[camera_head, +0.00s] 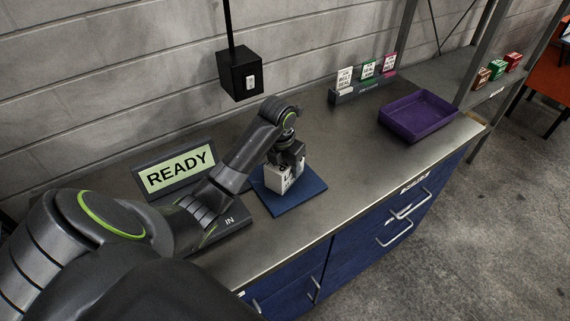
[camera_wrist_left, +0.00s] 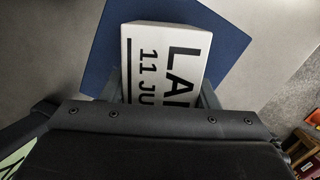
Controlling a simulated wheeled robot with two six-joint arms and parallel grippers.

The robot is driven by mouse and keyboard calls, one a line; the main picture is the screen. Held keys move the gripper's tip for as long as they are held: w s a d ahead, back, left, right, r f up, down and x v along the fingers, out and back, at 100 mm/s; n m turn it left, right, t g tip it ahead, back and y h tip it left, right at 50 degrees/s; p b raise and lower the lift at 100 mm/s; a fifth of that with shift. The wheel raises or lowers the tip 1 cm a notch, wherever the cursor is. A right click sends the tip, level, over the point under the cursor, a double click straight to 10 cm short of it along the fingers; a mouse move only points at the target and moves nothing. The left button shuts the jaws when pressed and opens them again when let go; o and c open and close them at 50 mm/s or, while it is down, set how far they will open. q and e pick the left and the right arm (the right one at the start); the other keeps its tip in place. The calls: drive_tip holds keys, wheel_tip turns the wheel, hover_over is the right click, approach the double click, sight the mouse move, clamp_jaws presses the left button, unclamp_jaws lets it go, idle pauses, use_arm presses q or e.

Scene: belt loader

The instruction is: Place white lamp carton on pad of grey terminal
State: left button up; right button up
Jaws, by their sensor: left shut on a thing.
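The white lamp carton (camera_head: 285,178) has black lettering and is over the blue pad on the counter. In the left wrist view the carton (camera_wrist_left: 165,58) shows "LA" and "11 JU" between the fingers, above the blue pad (camera_wrist_left: 95,50). My left gripper (camera_head: 289,160) is shut on the carton from above. Whether the carton touches the pad (camera_head: 300,200) cannot be told for sure; it looks at or just above it. The grey terminal (camera_head: 178,170) has a green screen reading "READY" and stands left of the pad, partly hidden by my left arm. My right gripper is not in view.
A purple tray (camera_head: 418,116) lies at the right of the counter. A holder (camera_head: 362,90) with several cards stands near the wall. A black box (camera_head: 240,74) hangs on the wall. Small boxes (camera_head: 497,68) sit on a shelf at right. The counter's middle is clear.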

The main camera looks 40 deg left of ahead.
use_arm(q)
drive_tip(key=shift+f, duration=0.15)
drive_tip(key=o, duration=1.1)
drive_tip(key=shift+c, duration=0.2)
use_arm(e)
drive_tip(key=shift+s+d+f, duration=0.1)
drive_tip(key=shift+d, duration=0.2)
